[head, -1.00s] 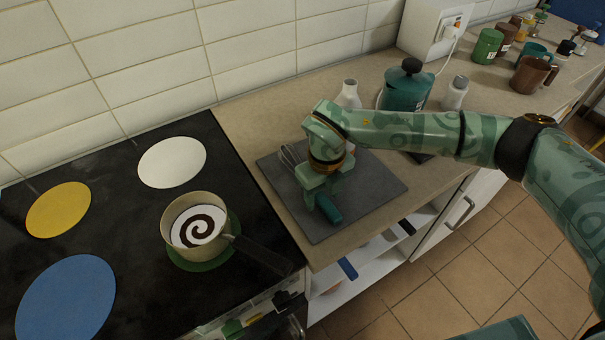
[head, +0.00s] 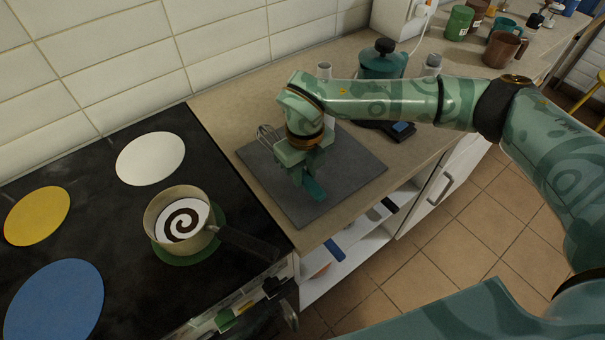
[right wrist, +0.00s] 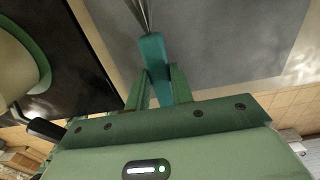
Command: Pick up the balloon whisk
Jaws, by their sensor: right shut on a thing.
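The balloon whisk has a teal handle (head: 314,187) and thin wire loops (head: 266,134). In the head view it is over the grey mat (head: 354,172), with its wires toward the back left and its middle hidden by my gripper. My right gripper (head: 303,178) is shut on the whisk's handle. In the right wrist view the teal handle (right wrist: 153,62) stands between the two fingers (right wrist: 155,88), and the wires run out at the top. I cannot tell whether the whisk touches the mat. My left gripper is not in view.
A teal pot (head: 383,64) and a dark scale-like device (head: 401,128) stand behind my right arm. Mugs and jars line the far counter.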

